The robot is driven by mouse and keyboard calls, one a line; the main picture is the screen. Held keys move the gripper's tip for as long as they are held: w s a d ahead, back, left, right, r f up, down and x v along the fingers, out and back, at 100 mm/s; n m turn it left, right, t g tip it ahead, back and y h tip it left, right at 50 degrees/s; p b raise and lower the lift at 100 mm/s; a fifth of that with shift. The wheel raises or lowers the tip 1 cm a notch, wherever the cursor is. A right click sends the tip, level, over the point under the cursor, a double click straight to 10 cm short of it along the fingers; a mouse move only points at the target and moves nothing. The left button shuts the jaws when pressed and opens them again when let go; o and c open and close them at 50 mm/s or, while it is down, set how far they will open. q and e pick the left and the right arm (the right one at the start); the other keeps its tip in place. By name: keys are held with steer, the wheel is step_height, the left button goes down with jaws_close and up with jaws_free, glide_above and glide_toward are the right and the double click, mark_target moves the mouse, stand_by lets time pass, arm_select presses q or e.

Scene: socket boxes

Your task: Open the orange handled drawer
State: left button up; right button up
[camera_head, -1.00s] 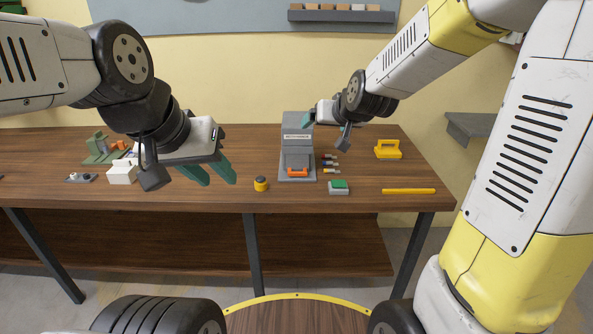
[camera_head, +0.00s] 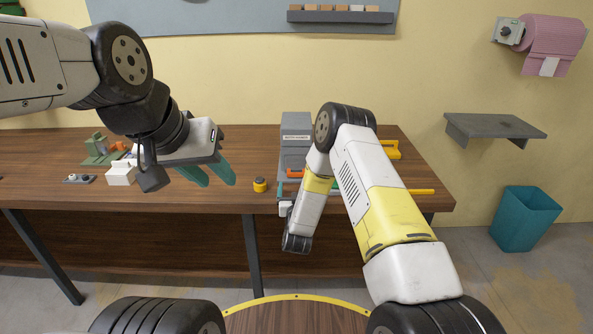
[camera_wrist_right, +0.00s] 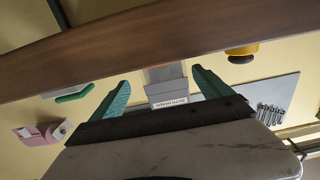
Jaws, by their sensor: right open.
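The grey labelled drawer unit (camera_head: 296,128) stands on the bench, with its orange handle (camera_head: 294,173) low on the front, partly hidden by my right arm. In the right wrist view, which is upside down, my right gripper (camera_wrist_right: 158,80) is open and empty, with the unit (camera_wrist_right: 168,88) seen beyond and between the fingers. No contact with the handle shows. My left gripper (camera_head: 218,183) is open and empty, left of the unit.
A yellow-and-black button (camera_head: 260,185) stands just left of the unit; it also shows in the right wrist view (camera_wrist_right: 242,52). A yellow bar (camera_head: 421,191) and a mostly hidden yellow item (camera_head: 394,152) lie to the right. A white box (camera_head: 121,173) is further left.

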mark_target(297, 174)
steer(key=shift+f, duration=0.2)
steer(key=w, duration=0.7)
steer(key=shift+w, duration=0.3)
jaws_close()
steer(key=shift+s, duration=0.1)
